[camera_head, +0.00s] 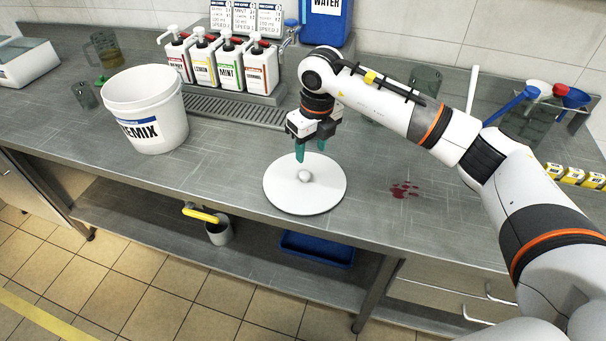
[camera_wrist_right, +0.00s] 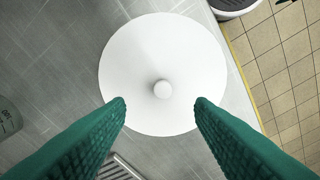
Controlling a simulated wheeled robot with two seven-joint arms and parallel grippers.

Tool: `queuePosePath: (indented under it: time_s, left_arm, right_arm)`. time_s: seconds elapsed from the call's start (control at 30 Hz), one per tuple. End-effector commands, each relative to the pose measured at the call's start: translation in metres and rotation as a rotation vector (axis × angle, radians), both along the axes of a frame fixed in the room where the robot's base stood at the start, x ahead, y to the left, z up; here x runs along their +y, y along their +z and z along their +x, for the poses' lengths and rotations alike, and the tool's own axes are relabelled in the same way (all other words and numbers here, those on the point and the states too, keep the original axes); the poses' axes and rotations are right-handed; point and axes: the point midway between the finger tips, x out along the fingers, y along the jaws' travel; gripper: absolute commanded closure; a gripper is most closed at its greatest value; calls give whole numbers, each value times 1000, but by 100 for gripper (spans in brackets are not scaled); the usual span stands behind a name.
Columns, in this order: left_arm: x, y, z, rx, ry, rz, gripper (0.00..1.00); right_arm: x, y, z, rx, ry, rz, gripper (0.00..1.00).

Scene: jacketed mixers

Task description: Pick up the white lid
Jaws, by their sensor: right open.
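The white lid (camera_head: 306,194) is a round disc with a small knob at its centre, lying flat on the grey metal counter near its front edge. It also fills the middle of the right wrist view (camera_wrist_right: 150,55), with its knob (camera_wrist_right: 163,90) between my fingers. My right gripper (camera_head: 309,150) points down above the lid, its green fingers apart and empty. In the right wrist view the fingertips (camera_wrist_right: 160,106) stand on either side of the knob and look apart from it. My left gripper is not in view.
A white bucket labelled "REMIX" (camera_head: 158,131) stands on the counter at left. Several syrup pump bottles (camera_head: 230,66) stand behind a drip grate (camera_head: 236,110). A red spill (camera_head: 404,189) lies right of the lid. A blue water container (camera_head: 326,22) is at the back.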

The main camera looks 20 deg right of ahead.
Motion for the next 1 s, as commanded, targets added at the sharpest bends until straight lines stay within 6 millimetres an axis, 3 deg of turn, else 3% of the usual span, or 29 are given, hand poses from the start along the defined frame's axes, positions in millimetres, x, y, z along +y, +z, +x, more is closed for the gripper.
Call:
queuePosePath:
  time_s: [0.1, 0.2, 0.37, 0.53, 0.7, 0.97, 1.0]
  left_arm:
    - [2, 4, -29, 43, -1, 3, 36]
    - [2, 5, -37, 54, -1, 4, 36]
    - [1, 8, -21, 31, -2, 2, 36]
    - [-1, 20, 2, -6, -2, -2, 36]
    - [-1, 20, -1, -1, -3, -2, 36]
    - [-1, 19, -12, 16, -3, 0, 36]
    - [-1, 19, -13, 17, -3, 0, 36]
  right_arm:
    - [2, -19, 2, 3, 1, 2, 51]
    - [3, -30, 4, 1, 1, 4, 51]
    - [4, -41, 4, 1, 1, 4, 51]
    - [9, -65, 7, 4, 3, 5, 51]
    - [9, -84, 11, 0, 3, 5, 51]
    - [9, -88, 11, -1, 4, 5, 51]
    - [9, -87, 11, -1, 4, 5, 56]
